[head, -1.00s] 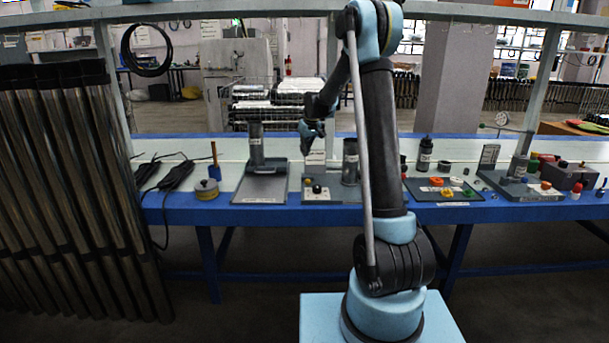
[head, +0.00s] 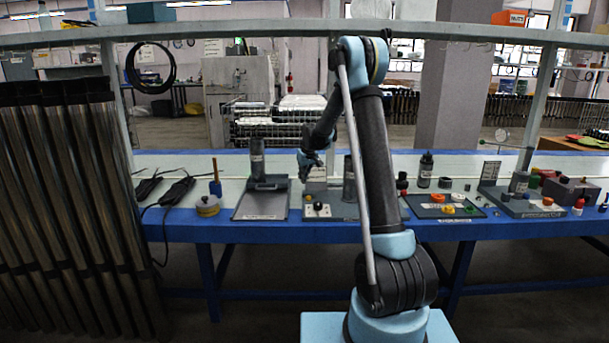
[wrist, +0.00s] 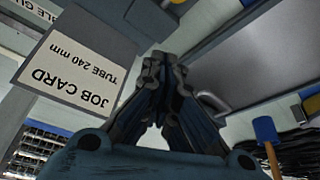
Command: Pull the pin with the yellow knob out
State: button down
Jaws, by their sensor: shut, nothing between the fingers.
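The pin's yellow knob (head: 308,198) looks like a tiny yellow spot on the grey board at the front of the bench, next to a black ball knob (head: 318,206). Its shaft cannot be made out. My gripper (head: 304,174) hangs above and behind the knob, apart from it, in front of a job card (head: 317,174). In the wrist view my gripper (wrist: 162,62) is shut and empty, with its fingertips together. A small yellow piece (wrist: 177,2) at the top edge there may be the knob. The job card (wrist: 72,68) fills the upper left.
A dark tube stand (head: 257,160) on a grey plate is left of the board. A grey cylinder (head: 349,180) stands close to the right of my gripper. A blue mallet (head: 215,187) and a yellow-lidded pot (head: 207,205) are farther left. A parts tray (head: 425,207) is on the right.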

aim_at(304, 193)
jog(key=x, duration=0.4)
jog(key=shift+s+d+f, duration=0.15)
jog(key=shift+s+d, duration=0.1)
jog(key=shift+s, duration=0.3)
jog(key=shift+s+d+f, duration=0.15)
jog(key=shift+s+d, duration=0.1)
jog(key=shift+s, duration=0.25)
jog(key=shift+s+d+f, duration=0.35)
jog(key=shift+s, duration=0.25)
jog(key=shift+s, duration=1.15)
jog(key=shift+w, duration=0.15)
